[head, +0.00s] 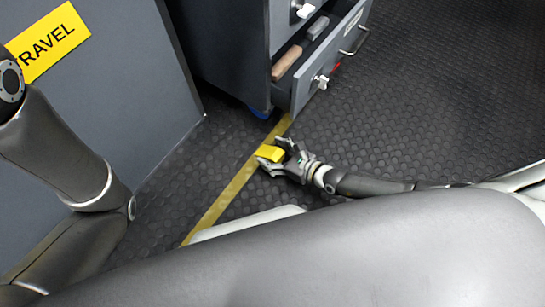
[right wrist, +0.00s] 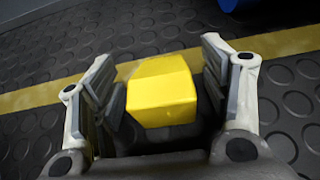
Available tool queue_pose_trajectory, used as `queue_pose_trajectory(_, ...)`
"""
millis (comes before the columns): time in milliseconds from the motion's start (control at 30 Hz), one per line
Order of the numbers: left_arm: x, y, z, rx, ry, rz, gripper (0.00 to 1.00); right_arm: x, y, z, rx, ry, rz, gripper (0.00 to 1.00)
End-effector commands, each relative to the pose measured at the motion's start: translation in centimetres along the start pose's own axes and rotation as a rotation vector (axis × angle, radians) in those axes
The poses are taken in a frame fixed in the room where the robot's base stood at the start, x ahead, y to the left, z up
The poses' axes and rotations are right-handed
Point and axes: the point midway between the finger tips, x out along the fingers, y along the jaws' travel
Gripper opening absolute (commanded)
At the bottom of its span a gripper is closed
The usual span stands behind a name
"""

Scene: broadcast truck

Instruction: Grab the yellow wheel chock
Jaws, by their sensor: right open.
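The yellow wheel chock (head: 269,153) is on the dark studded floor by a yellow floor stripe, in front of the drawer cabinet. In the right wrist view the chock (right wrist: 162,92) is a yellow block between the two fingers of my right gripper (right wrist: 160,100). A narrow gap shows on each side of it, so the fingers are open around it. In the head view my right gripper (head: 276,160) reaches the chock from the right. My left arm shows at the left edge of the head view, but its gripper is out of view.
A dark drawer cabinet (head: 230,45) stands behind the chock, with an open drawer (head: 329,61) holding a brush-like thing with a wooden part (head: 287,62). A grey panel (head: 120,85) with a yellow "TRAVEL" sign (head: 47,42) stands left. The floor (head: 440,90) at right is clear.

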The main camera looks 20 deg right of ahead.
Motion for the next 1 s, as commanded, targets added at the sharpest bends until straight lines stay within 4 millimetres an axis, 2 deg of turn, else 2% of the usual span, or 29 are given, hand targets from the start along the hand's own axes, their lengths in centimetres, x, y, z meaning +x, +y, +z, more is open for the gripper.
queue_pose_trajectory(100, -0.40, 0.09, -0.12, 0.000, 0.000, 0.000, 0.40, 0.70, -0.02, -0.06, 0.001, 0.000, -0.001, 0.70)
queue_pose_trajectory(300, -0.30, 0.07, -0.09, 0.000, 0.000, 0.000, 0.40, 0.68, -0.03, 0.05, 0.001, 0.001, -0.001, 0.70)
queue_pose_trajectory(700, -0.30, 0.09, -0.11, 0.000, 0.001, 0.001, 0.40, 0.65, -0.04, 0.02, 0.001, 0.001, -0.001, 0.20)
queue_pose_trajectory(1000, -0.19, 0.07, -0.06, 0.000, 0.000, 0.001, 0.40, 0.60, -0.06, 0.21, 0.001, -0.001, -0.001, 0.18)
